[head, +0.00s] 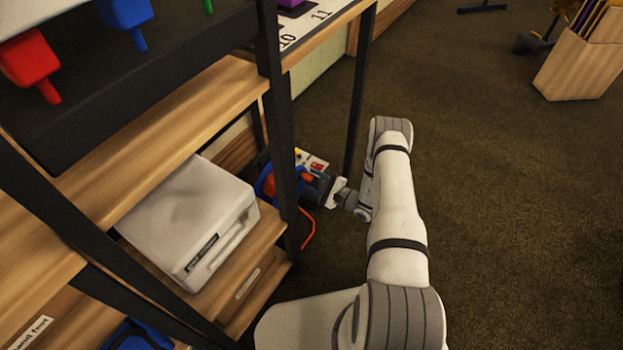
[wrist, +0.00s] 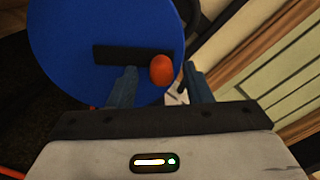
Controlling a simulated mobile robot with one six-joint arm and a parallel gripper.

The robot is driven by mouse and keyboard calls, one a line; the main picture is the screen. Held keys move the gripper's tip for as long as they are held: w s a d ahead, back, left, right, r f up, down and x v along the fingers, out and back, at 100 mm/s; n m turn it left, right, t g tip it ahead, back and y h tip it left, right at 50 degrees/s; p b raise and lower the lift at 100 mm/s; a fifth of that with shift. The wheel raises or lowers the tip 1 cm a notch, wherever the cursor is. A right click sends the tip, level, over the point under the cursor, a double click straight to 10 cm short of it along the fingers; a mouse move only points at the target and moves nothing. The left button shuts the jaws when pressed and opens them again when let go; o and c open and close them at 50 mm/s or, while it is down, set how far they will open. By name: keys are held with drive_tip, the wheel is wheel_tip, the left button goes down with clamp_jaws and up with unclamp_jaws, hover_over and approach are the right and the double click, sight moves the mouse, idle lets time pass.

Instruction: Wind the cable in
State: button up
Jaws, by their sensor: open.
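The cable reel shows a large blue disc (wrist: 75,30) in the wrist view, with a black crank bar (wrist: 115,54) across it and an orange knob (wrist: 162,69) at the bar's right end. My gripper (wrist: 160,88) is open. The knob lies between the lines of its two fingers, nearer the left one, around or just beyond the tips; I cannot tell if either touches it. In the head view the reel (head: 264,181) is partly hidden behind a black shelf post and my gripper. The orange cable (head: 309,231) hangs or lies in a loop below it.
A black shelf post (head: 282,150) stands close left of my gripper. A white case (head: 190,220) sits on the lower wooden shelf. A small panel with a red mark (head: 317,165) is behind the gripper. Open carpet (head: 500,220) lies to the right, with a wooden box (head: 578,65) far off.

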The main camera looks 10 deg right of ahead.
drive_tip(key=shift+x, duration=1)
drive_tip(key=shift+c, duration=0.3)
clamp_jaws()
drive_tip(key=shift+d, duration=0.15)
